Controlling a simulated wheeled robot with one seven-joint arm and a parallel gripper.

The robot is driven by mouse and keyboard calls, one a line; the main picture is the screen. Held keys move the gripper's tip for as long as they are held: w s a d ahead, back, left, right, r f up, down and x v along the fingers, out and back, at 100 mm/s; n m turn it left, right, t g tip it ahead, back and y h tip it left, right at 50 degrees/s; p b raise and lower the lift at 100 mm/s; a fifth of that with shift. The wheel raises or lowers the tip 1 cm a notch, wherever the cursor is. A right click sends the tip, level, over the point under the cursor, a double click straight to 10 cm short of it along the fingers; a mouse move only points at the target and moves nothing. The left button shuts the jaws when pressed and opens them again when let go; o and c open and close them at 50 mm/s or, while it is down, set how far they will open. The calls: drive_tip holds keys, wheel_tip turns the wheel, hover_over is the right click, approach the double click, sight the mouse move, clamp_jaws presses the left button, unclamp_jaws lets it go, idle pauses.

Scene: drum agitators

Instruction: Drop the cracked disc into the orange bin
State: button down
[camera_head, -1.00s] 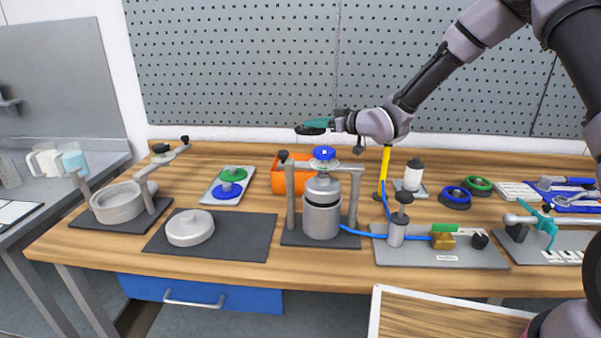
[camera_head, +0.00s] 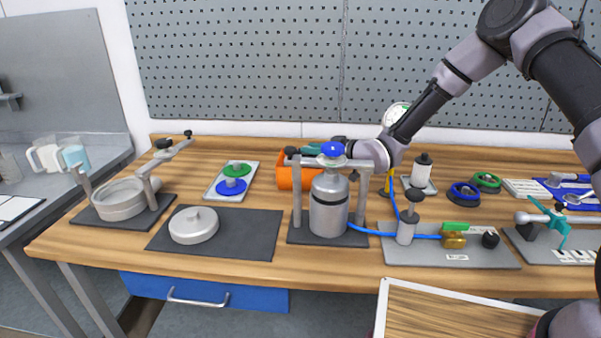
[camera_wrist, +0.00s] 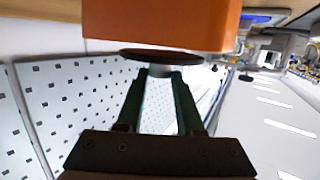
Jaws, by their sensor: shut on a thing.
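My gripper (camera_wrist: 162,78) is shut on the grey hub of a dark, thin disc (camera_wrist: 155,56) in the wrist view. The disc's edge shows as a narrow band; no crack can be made out. The orange bin (camera_wrist: 160,25) fills the top of that view, directly beyond the disc. I cannot tell whether they touch. In the head view the orange bin (camera_head: 285,178) stands behind the metal vessel frame. There my gripper (camera_head: 306,150) is low at the bin's top, partly hidden by the frame, and the disc is hard to pick out.
The metal vessel (camera_head: 329,205) with its blue-topped frame stands in front of the bin. A tray with green and blue discs (camera_head: 232,182) lies to the left. The dark mat (camera_head: 255,235) has bare room.

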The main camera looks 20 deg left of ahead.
drive_tip(key=shift+f, duration=0.35)
drive_tip(key=shift+c, duration=2.3)
unclamp_jaws()
drive_tip(key=v, duration=1)
drive_tip(key=shift+s+d, duration=0.2)
drive_tip(key=shift+d, duration=0.15)
drive_tip(key=shift+r, duration=0.1)
